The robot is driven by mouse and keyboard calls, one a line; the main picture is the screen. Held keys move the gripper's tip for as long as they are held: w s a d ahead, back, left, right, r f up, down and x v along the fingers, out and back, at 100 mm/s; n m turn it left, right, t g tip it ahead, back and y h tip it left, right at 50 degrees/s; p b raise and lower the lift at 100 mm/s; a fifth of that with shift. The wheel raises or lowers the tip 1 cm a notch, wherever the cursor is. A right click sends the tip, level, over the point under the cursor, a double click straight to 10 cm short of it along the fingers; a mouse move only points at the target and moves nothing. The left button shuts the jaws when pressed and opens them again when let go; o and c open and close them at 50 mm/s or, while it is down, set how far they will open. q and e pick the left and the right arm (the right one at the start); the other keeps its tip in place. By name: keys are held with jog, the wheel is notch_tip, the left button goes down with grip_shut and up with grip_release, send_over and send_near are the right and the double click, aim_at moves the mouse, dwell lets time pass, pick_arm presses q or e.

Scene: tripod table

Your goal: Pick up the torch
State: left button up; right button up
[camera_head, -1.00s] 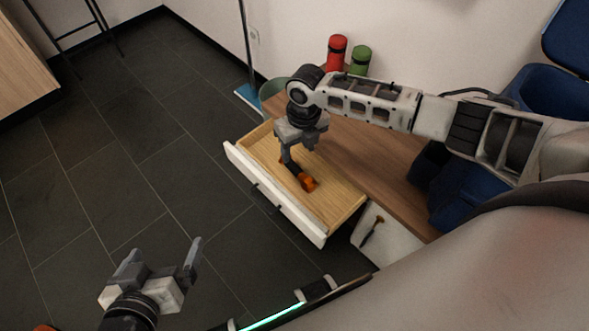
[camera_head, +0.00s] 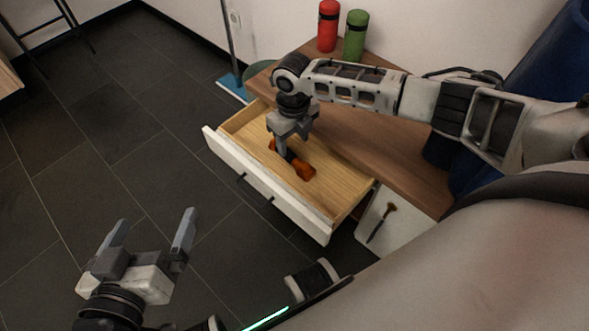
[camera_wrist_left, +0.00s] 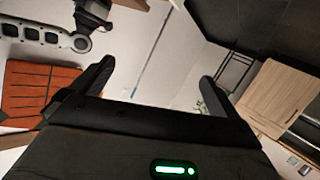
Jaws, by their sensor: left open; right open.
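The torch (camera_head: 306,172), orange and black, lies on the bottom of the open wooden drawer (camera_head: 341,208). My right gripper (camera_head: 285,155) points down into the drawer at the torch's dark middle. Its fingers are open, and they partly hide the torch; I cannot tell whether they touch it. My left gripper (camera_head: 152,228) is open and empty above the dark floor at the lower left. In the left wrist view its two fingers (camera_wrist_left: 158,75) stand wide apart with nothing between them.
The brown tabletop (camera_head: 375,150) is behind the drawer, with a red bottle (camera_head: 327,27) and a green bottle (camera_head: 355,36) at its far end. A screwdriver-like tool (camera_head: 383,222) lies on a white surface right of the drawer.

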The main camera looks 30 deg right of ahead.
aim_at(295, 158)
notch_tip(295, 158, down, 3)
jog(key=shift+f+b, duration=0.1)
jog(key=shift+b, duration=0.9)
jog(key=shift+f, duration=0.2)
jog(key=shift+f+b, duration=0.2)
jog(key=shift+b, duration=0.3)
jog(key=f+b, duration=0.2)
jog(key=b, duration=0.1)
jog(key=f+b, duration=0.1)
jog(key=shift+w+d+f, duration=0.2)
jog(key=shift+w+d, duration=0.1)
jog(key=shift+d, duration=0.05)
jog(key=shift+f+b, duration=0.6)
jog(key=shift+b, duration=0.35)
pick_arm(q)
notch_tip(295, 158, up, 8)
jog(key=w+m+t+h, duration=0.2)
jog(key=t+h, duration=0.2)
jog(key=t, duration=0.1)
jog(key=shift+w+d+t, duration=0.3)
jog(key=shift+d, duration=0.1)
pick_arm(e)
grip_shut()
pick_arm(q)
jog(key=shift+r, duration=0.1)
